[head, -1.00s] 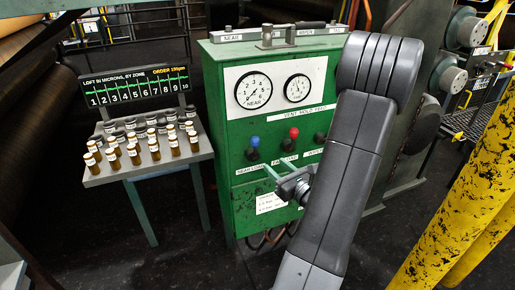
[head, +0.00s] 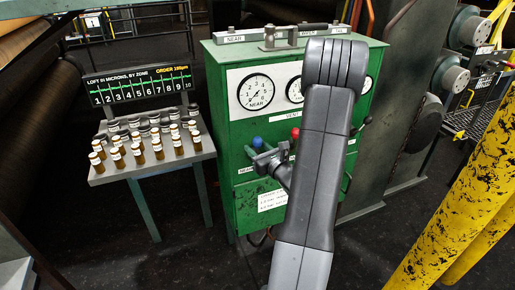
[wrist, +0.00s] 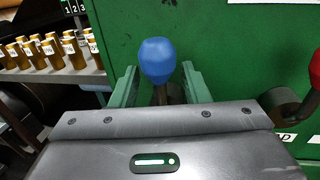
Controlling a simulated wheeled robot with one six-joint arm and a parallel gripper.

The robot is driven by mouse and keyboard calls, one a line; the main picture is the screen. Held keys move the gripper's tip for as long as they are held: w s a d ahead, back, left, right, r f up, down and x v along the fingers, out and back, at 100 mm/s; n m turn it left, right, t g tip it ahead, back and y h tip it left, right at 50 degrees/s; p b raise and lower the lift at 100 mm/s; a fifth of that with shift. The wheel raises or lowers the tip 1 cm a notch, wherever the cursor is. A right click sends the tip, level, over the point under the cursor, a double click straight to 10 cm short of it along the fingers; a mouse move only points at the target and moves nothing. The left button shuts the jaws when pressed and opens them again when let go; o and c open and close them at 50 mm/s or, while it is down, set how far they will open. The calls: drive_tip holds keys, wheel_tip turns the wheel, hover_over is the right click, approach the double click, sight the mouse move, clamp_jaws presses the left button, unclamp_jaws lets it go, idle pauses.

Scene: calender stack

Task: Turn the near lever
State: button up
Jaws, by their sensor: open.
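The near lever has a blue knob (head: 257,142) on the front of the green cabinet (head: 215,130). In the wrist view the blue knob (wrist: 158,58) stands upright in the middle on a dark stem. My gripper (wrist: 158,80) is open, with one green finger on each side of the stem, just below the knob. I see gaps between the fingers and the stem. In the head view my gripper (head: 254,160) is just below the blue knob, and my arm hides part of the cabinet front.
A red-knobbed lever (head: 295,132) stands to the right, also in the wrist view (wrist: 315,70). A side table (head: 150,168) with several brown bottles is at the left. Yellow posts (head: 470,200) stand at the right.

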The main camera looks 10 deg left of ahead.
drive_tip(key=shift+c, duration=0.2)
clamp_jaws()
drive_tip(key=shift+w, duration=0.15)
